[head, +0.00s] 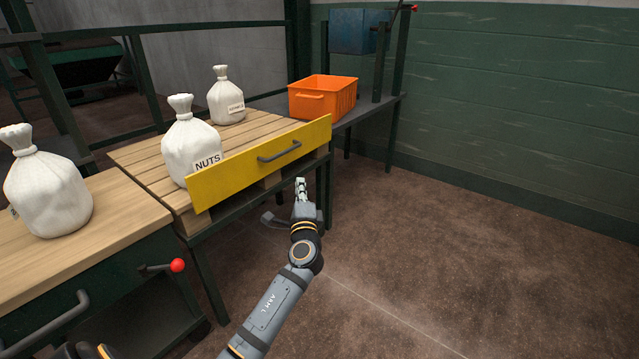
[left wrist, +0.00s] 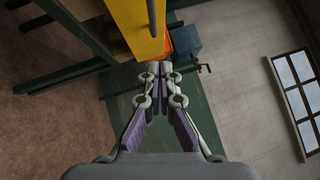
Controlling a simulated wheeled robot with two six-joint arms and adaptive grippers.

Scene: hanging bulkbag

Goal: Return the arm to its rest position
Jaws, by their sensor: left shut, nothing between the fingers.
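My left arm reaches forward from the bottom of the head view, over the floor. Its gripper (head: 301,190) is shut and empty, just in front of and below the yellow panel (head: 240,167) with a dark handle. In the left wrist view the fingers (left wrist: 162,72) lie together with nothing between them. The yellow panel (left wrist: 135,28) shows close by, above the fingers in that view. I cannot tell the exact gap between the gripper and the panel. My right gripper does not show in either view.
A white sack marked NUTS (head: 191,143) and another sack (head: 226,98) stand on the wooden pallet (head: 145,160) behind the panel. A third sack (head: 47,190) stands on the left bench. An orange crate (head: 322,98) is at the back. The floor (head: 470,250) to the right is clear.

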